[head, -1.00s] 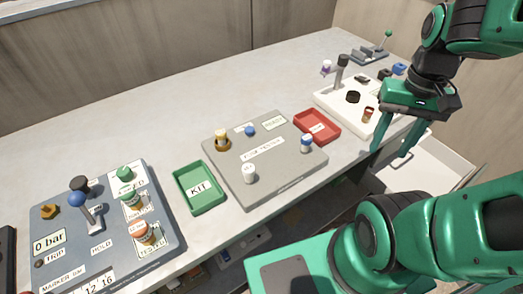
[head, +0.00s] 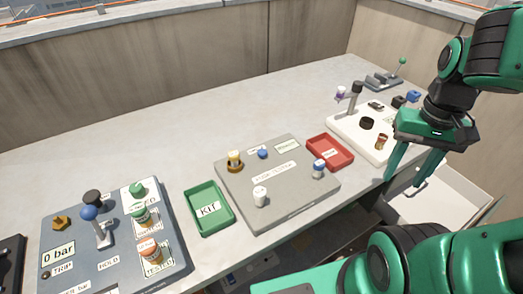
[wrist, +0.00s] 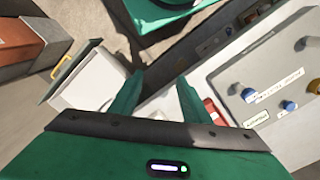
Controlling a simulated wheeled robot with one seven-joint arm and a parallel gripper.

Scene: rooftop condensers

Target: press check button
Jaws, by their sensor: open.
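A grey tester panel (head: 240,190) lies in the middle of the bench. A small blue button (head: 262,153) sits near its back edge between two white labels, whose words are too small to read. The panel also shows at the right of the wrist view, with a blue knob (wrist: 289,106) on it. My gripper (head: 404,184) is open and empty, pointing down near the bench's front right edge. It is well to the right of the grey panel and apart from it. In the wrist view both fingers (wrist: 158,95) are spread with nothing between them.
A red tray (head: 349,160) and a white panel (head: 343,126) lie between the tester and my gripper. A green KIT tray (head: 226,226) and a blue-grey panel with a lever (head: 180,262) are at left.

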